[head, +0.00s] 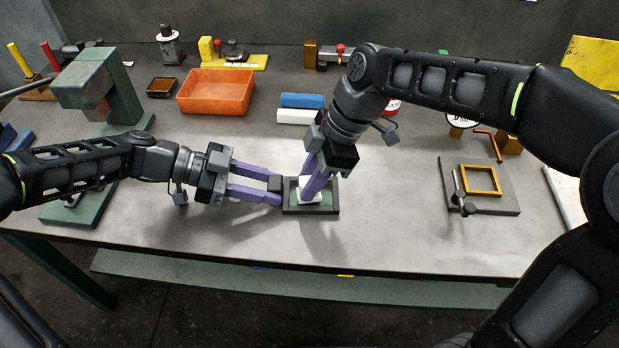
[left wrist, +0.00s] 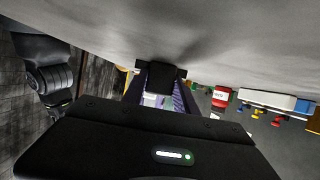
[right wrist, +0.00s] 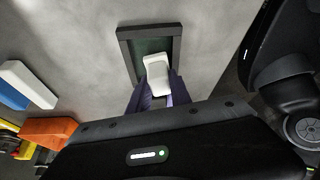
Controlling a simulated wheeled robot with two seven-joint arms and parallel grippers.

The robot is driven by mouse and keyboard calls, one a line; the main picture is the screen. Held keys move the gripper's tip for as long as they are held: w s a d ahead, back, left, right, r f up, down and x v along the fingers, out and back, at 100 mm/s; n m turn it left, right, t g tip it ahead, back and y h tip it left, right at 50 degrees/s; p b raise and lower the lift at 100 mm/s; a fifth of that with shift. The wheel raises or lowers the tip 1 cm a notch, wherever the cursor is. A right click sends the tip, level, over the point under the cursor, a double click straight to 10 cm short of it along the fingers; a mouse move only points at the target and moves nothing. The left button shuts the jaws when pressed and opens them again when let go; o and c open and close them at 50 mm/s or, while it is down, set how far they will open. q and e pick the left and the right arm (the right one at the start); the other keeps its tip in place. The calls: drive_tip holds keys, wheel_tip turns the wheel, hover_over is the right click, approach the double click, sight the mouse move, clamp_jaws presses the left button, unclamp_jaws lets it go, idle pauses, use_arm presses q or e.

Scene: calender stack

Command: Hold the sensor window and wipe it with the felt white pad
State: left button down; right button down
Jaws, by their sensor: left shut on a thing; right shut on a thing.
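The sensor window is a dark-framed rectangle with a greenish pane (head: 325,209), flat on the grey table near its front middle. My left gripper (head: 278,190) comes in from the left, shut on a dark block at the frame's left side. My right gripper (head: 308,196) reaches down from above, shut on the white felt pad (head: 310,184). The pad lies over the pane, inside the frame; whether it presses on the pane is hard to tell. In the right wrist view the white pad (right wrist: 157,74) covers the lower part of the pane within the dark frame (right wrist: 125,50).
An orange bin (head: 216,92) stands behind, with a blue block (head: 302,100) and a white block (head: 296,116) to its right. A green press (head: 100,90) is at left. A grey plate with a yellow frame (head: 480,180) lies at right. The table front edge is close.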

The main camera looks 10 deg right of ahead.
drive_tip(key=shift+w+d+r, duration=0.1)
drive_tip(key=shift+w, duration=0.65)
drive_tip(key=shift+d, duration=0.1)
drive_tip(key=shift+d, duration=0.3)
drive_tip(key=shift+s, duration=0.15)
drive_tip(key=shift+s+a, duration=0.15)
drive_tip(key=shift+s, duration=0.6)
drive_tip(key=shift+w, duration=0.1)
